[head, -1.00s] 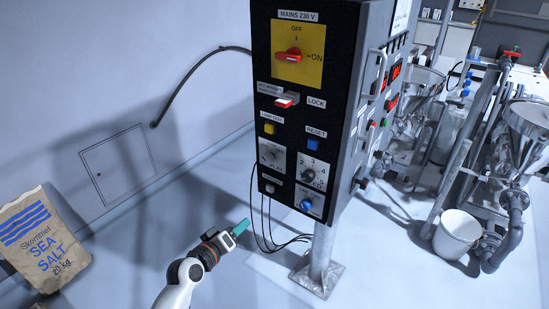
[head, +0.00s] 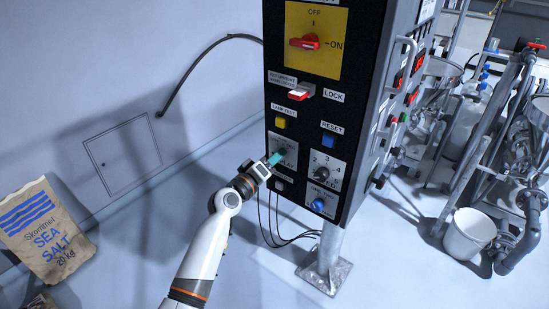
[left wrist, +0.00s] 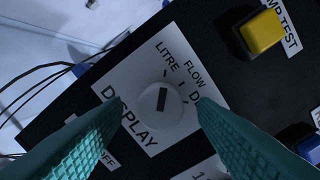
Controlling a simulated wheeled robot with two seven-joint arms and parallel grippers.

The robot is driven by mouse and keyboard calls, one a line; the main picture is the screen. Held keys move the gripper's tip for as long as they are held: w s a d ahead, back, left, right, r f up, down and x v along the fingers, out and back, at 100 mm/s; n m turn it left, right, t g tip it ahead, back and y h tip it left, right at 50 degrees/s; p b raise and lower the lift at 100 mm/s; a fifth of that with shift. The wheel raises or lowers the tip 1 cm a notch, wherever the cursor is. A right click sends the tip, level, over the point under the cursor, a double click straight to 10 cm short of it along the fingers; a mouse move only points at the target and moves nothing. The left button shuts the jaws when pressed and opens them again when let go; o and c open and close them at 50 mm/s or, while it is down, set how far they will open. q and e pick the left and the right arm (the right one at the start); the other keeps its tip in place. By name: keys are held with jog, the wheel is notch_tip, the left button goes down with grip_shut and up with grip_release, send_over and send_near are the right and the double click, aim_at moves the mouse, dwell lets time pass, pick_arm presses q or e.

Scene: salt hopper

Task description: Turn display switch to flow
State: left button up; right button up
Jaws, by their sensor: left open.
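The display switch is a round white knob (left wrist: 160,108) with a dark pointer bar, on a white plate (left wrist: 133,88) lettered DISPLAY, LITRE and FLOW. A further label starting with D is partly covered by a finger. The dark bar points towards the top of the left wrist view, near the LITRE side; its exact setting is hard to tell. My left gripper (left wrist: 160,106) is open, its teal fingers on either side of the knob, with a visible gap to each. In the head view my left gripper (head: 275,160) is at the plate and hides most of the knob.
The yellow lamp test button (head: 280,123) is above the switch, the blue reset button (head: 328,141) and a rotary selector (head: 323,172) to its right. The red mains switch (head: 305,42) is higher up. Black cables (head: 275,232) hang below the cabinet.

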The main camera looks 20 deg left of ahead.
pick_arm(q)
jog(key=shift+w+d, duration=0.15)
jog(key=shift+w, duration=0.3)
pick_arm(e)
jog(key=shift+s+a, duration=0.15)
jog(key=shift+a, duration=0.35)
pick_arm(q)
jog(key=c, duration=1)
jog(key=shift+o, duration=0.2)
pick_arm(e)
jog(key=shift+s+d, duration=0.15)
jog(key=shift+d, duration=0.05)
jog(key=shift+d+f, duration=0.1)
jog(key=shift+f, duration=0.05)
